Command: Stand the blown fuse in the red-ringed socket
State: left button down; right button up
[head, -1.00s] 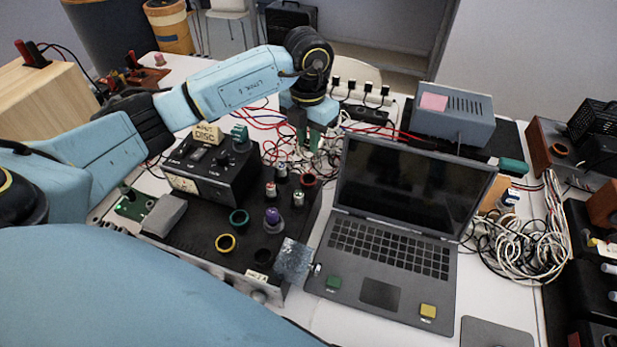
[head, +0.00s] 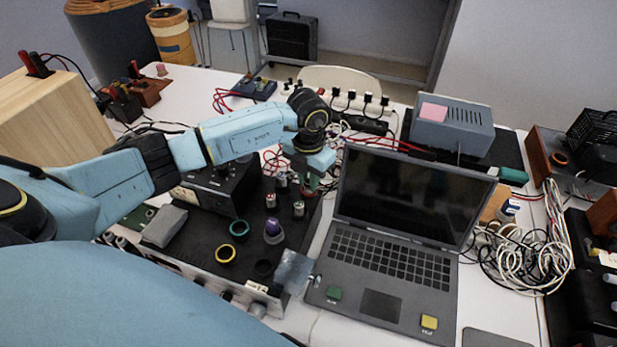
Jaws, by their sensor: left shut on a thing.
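My left gripper (head: 309,184) is low over the far right part of the black socket panel (head: 190,233), left of the laptop. It is shut on the blown fuse, which its fingers hide almost wholly. The gripper covers most of the place of the red-ringed socket, so I cannot tell whether the fuse touches it. Other fuses stand upright beside it: one near fuse (head: 299,209), one to the left (head: 271,201) and one behind (head: 281,181). My right gripper is not in view.
A yellow ring (head: 226,254), a teal ring (head: 239,229) and a purple-topped part (head: 274,229) lie nearer on the panel. A black meter box (head: 225,186) stands left of the gripper. The open laptop (head: 405,205) is close on the right. Tangled cables run behind.

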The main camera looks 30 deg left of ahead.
pick_arm(q)
jog(key=shift+f, duration=0.35)
jog(key=c, duration=1.3)
grip_release()
jog(key=shift+r, duration=0.1)
jog(key=shift+r, duration=0.1)
jog(key=shift+r, duration=0.35)
notch_tip(320, 180, up, 12)
jog(key=shift+f, duration=0.1)
